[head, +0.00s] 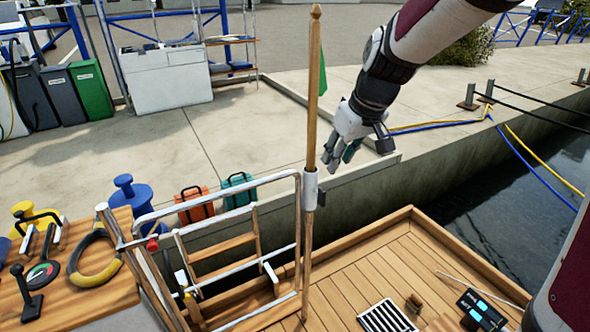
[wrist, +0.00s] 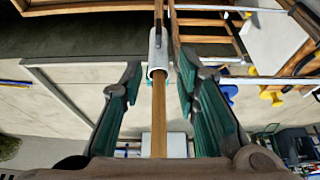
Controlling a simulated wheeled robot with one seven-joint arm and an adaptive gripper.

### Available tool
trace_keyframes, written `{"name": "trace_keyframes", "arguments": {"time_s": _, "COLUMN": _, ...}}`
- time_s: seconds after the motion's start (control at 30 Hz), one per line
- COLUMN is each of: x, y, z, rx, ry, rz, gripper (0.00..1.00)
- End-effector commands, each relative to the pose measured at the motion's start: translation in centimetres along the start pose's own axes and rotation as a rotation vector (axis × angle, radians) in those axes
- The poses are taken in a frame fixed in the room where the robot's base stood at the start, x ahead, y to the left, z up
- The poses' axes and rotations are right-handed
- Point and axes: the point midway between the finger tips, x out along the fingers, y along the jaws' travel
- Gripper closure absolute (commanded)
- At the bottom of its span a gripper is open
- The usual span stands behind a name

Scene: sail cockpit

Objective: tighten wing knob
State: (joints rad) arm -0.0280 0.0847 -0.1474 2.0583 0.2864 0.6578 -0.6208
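A wooden flagstaff (head: 313,95) with a green flag (head: 323,72) stands upright in a white tubular socket (head: 310,190) on the stern rail. A small dark piece (head: 321,197) sticks out from the socket's right side; it looks like the wing knob, but its shape is too small to tell. My gripper (head: 338,160) is beside the staff, just above the socket. In the wrist view my gripper (wrist: 158,80) is open, its green-padded fingers apart, with the staff (wrist: 159,115) and white socket (wrist: 158,52) showing between them. Contact with the staff cannot be told.
The metal rail (head: 215,195) with a wooden ladder stands left of the socket. A wooden deck (head: 370,275) lies below, with a grating (head: 387,317). The concrete quay (head: 245,125) is behind; orange (head: 194,205) and teal (head: 238,190) cases sit near its edge.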

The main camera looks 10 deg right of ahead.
Motion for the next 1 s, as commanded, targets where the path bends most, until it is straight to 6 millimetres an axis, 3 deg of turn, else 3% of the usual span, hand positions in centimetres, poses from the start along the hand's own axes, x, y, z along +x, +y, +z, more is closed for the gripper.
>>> {"name": "trace_keyframes", "arguments": {"time_s": 0.03, "x": 0.9, "y": 0.2, "z": -0.1, "rx": -0.003, "ry": -0.001, "rz": 0.0, "gripper": 0.71}}
{"name": "trace_keyframes", "arguments": {"time_s": 0.27, "x": 2.6, "y": 0.3, "z": -0.2, "rx": -0.008, "ry": -0.003, "rz": -0.001, "gripper": 0.71}}
{"name": "trace_keyframes", "arguments": {"time_s": 0.7, "x": 10.9, "y": 0.3, "z": -0.1, "rx": -0.008, "ry": -0.004, "rz": -0.001, "gripper": 0.71}}
{"name": "trace_keyframes", "arguments": {"time_s": 1.0, "x": 14.6, "y": 0.3, "z": -0.1, "rx": -0.007, "ry": -0.002, "rz": 0.0, "gripper": 0.71}}
